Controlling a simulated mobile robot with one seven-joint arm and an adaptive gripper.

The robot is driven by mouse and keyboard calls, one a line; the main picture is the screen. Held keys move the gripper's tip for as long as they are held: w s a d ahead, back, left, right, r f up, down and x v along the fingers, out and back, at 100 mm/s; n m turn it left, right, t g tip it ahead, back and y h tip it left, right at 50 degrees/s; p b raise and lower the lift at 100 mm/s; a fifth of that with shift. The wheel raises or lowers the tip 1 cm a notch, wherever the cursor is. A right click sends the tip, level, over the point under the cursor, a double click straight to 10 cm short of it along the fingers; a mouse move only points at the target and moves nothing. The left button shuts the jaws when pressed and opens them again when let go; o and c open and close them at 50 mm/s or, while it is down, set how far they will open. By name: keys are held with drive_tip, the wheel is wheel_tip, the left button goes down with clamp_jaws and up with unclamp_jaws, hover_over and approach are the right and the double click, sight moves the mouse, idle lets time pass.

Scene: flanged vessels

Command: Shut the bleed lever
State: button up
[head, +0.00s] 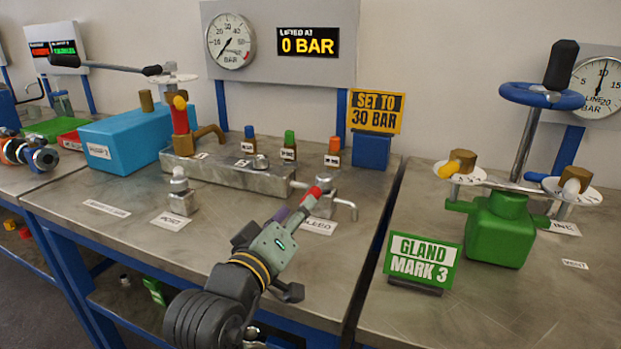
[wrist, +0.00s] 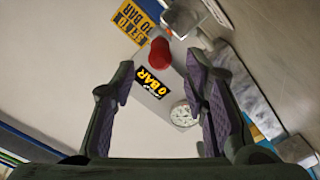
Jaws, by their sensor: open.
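The bleed lever (head: 313,192) has a red grip and sits on a small metal valve block (head: 325,205) at the bench's front right. A label reading BLEED (head: 319,226) lies below it, partly covered by my gripper (head: 293,212). My gripper is open, with its purple-padded fingers at the lever. In the wrist view the lever's red grip (wrist: 160,56) shows between the fingertips of my gripper (wrist: 158,68), with a gap on both sides. I cannot tell how deep it lies between them.
A gauge (head: 231,41) and a display reading 0 BAR (head: 307,42) stand behind. A bent outlet pipe (head: 346,207) is right of the valve. A green GLAND MARK 3 sign (head: 422,261) stands on the right bench.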

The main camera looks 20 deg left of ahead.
sight(315, 193)
drive_tip(key=shift+w+d+r+p, duration=0.2)
drive_tip(key=shift+w+p, duration=0.35)
drive_tip(key=shift+p, duration=0.6)
drive_tip(key=shift+w+f, duration=0.15)
drive_tip(key=shift+w, duration=1.2)
drive_tip(key=shift+w+f, duration=0.15)
drive_tip(key=shift+w, duration=1.2)
drive_tip(key=shift+c, duration=0.3)
clamp_jaws()
